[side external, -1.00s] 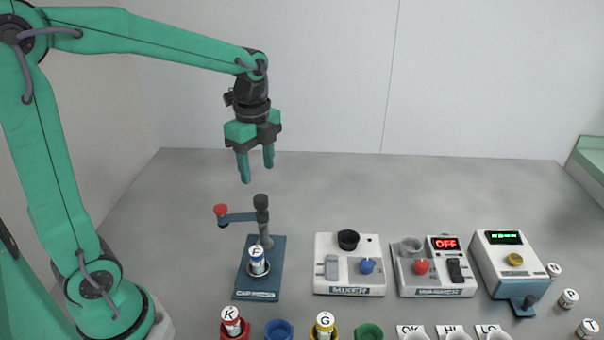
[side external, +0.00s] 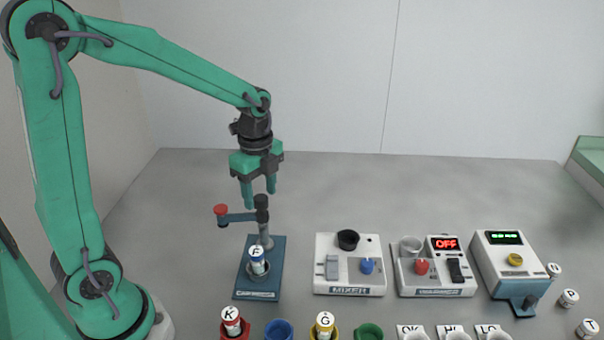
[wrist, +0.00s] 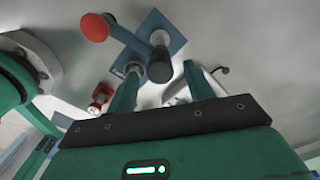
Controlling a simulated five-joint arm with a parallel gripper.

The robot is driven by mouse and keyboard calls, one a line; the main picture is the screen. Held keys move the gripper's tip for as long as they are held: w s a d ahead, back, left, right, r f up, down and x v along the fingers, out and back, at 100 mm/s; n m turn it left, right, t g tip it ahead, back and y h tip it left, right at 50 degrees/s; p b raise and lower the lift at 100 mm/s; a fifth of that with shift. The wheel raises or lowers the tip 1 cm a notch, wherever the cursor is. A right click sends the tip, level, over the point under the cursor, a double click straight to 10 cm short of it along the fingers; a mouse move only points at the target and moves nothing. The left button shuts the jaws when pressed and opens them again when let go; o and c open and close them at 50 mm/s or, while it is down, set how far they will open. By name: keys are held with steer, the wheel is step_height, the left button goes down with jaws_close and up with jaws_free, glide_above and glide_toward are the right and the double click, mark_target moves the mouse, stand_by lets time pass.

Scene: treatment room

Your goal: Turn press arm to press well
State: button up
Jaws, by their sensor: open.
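My gripper (side external: 259,200) is open and empty, pointing down above and around the post top. In the wrist view, the red knob (wrist: 93,27) is at upper left, and the post top (wrist: 160,68) lies between the two fingers (wrist: 163,88).
To the right stand a mixer (side external: 349,265), a warmer (side external: 432,265) reading OFF, and a device with a green display (side external: 508,270). Along the front are vials K (side external: 231,322) and G (side external: 324,326), coloured cups and several white containers. The table behind the devices is clear.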

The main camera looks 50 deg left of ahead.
steer(key=shift+f, duration=0.55)
jaws_close()
